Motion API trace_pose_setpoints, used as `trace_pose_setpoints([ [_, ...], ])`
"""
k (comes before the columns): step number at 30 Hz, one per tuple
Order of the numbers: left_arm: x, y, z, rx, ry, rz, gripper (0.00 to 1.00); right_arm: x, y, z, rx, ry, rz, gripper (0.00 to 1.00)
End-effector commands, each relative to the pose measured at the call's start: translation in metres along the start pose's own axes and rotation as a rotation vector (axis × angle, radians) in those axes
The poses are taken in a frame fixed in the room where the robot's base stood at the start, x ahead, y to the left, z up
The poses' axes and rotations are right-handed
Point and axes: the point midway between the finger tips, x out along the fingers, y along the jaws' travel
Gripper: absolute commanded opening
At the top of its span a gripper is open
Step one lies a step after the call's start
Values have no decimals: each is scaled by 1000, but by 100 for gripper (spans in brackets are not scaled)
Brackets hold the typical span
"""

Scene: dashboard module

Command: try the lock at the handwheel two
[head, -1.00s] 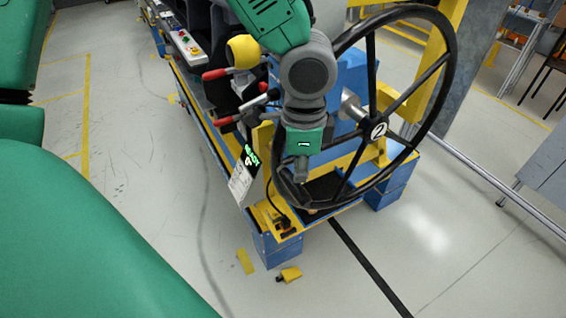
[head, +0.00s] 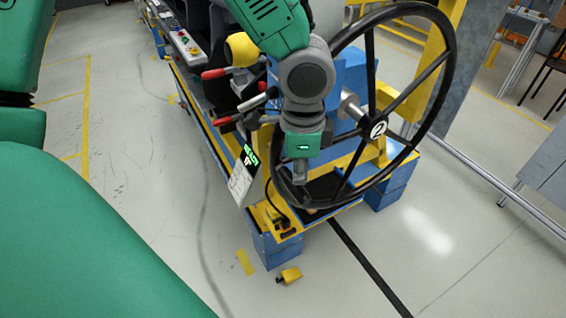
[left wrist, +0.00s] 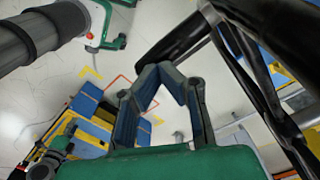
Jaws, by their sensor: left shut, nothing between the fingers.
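Handwheel two is a large black steering-type wheel with three or so spokes and a white hub marked 2 (head: 379,129). It stands tilted on a blue and yellow frame in the head view. My left gripper (head: 300,177) is pointed down at the wheel's lower left rim, in front of it. In the left wrist view its fingers (left wrist: 160,72) meet at the tips with nothing between them. The black rim (left wrist: 178,32) passes just beyond and beside the tips there; whether they touch I cannot tell. My right gripper is not in view.
Red-handled levers (head: 222,72) and a yellow knob (head: 242,49) stand left of the wheel. A small white panel with a green-lit display (head: 243,176) is near the gripper. A yellow piece (head: 290,275) lies on the floor.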

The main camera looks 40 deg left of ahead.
Motion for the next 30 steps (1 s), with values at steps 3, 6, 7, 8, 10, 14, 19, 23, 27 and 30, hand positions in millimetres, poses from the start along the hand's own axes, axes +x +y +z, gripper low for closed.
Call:
trace_pose_setpoints([
  [3,3,0,1,0,-1,1,0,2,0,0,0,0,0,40],
  [6,5,0,1,0,-1,1,0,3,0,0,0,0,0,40],
  [7,6,0,1,0,-1,1,0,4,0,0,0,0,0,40],
  [8,6,0,1,0,-1,1,0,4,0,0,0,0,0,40],
  [10,8,0,1,0,0,1,0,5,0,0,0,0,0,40],
  [14,10,0,1,0,0,0,0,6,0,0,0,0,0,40],
  [19,14,0,1,0,0,0,0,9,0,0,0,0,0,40],
  [23,16,0,0,0,0,0,0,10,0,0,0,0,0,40],
  [27,16,0,0,0,0,2,0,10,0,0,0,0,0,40],
  [30,16,0,0,0,0,3,0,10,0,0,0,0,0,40],
])
